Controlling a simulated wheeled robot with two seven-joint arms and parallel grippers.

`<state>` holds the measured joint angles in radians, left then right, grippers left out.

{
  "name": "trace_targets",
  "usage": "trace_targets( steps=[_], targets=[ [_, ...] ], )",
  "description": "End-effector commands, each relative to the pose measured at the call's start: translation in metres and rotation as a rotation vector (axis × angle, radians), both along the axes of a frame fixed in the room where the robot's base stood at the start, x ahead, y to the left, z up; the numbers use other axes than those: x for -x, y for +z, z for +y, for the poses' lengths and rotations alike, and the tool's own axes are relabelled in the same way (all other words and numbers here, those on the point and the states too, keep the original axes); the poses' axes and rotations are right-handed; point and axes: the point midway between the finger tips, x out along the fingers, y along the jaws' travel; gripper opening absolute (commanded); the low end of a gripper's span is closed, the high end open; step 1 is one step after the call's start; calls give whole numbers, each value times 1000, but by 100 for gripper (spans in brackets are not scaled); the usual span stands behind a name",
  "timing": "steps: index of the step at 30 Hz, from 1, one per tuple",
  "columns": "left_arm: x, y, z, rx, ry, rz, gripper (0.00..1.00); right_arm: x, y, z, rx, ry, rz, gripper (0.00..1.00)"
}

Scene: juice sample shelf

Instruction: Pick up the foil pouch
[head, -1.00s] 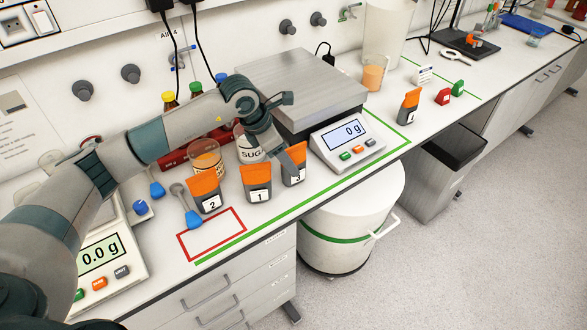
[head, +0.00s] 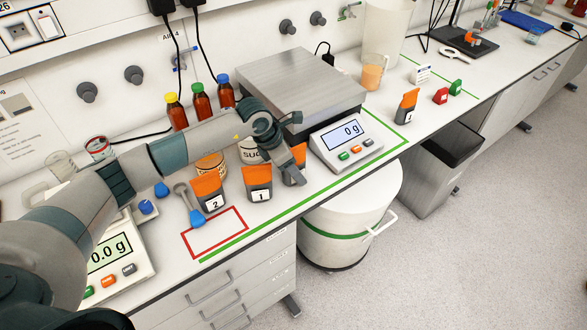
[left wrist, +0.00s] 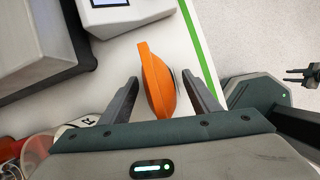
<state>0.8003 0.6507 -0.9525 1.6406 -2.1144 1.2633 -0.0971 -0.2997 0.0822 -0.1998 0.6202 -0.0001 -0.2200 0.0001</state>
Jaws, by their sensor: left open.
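Orange-topped grey foil pouches stand on the bench in the head view: pouch 2 (head: 207,190), pouch 1 (head: 258,183) and a third pouch (head: 291,178), partly hidden by my left gripper (head: 297,158). Another similar pouch (head: 406,106) stands right of the balance. In the left wrist view the orange top of a pouch (left wrist: 156,82) lies between the two spread fingers of my left gripper (left wrist: 160,78). The gripper is open, around the pouch from above. A small dark two-pronged shape at the right edge, perhaps my right gripper (left wrist: 302,75), is too small to judge.
A balance (head: 345,137) with a steel platform stands close right of the third pouch. A sugar jar (head: 250,152) and a beaker (head: 211,163) are behind the pouches. A red-outlined rectangle (head: 215,232) on the bench is empty. Brown bottles (head: 200,102) stand at the back.

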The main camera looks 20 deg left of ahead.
Motion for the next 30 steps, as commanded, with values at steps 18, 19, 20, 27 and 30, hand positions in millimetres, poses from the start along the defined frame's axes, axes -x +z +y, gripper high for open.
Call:
trace_targets(
  steps=[18,19,20,27,30],
  targets=[
    [0,1,0,1,0,-2,5,0,0,1,-1,0,0,31],
    [-1,2,0,1,0,-2,5,0,-1,1,-1,0,0,31],
    [-1,2,0,1,0,-2,5,0,-1,1,-1,0,0,31],
    [-2,16,0,0,0,-6,5,0,-13,4,-4,-1,0,31],
    [-2,29,0,1,0,-7,5,0,-23,5,-5,-2,0,31]
  ],
)
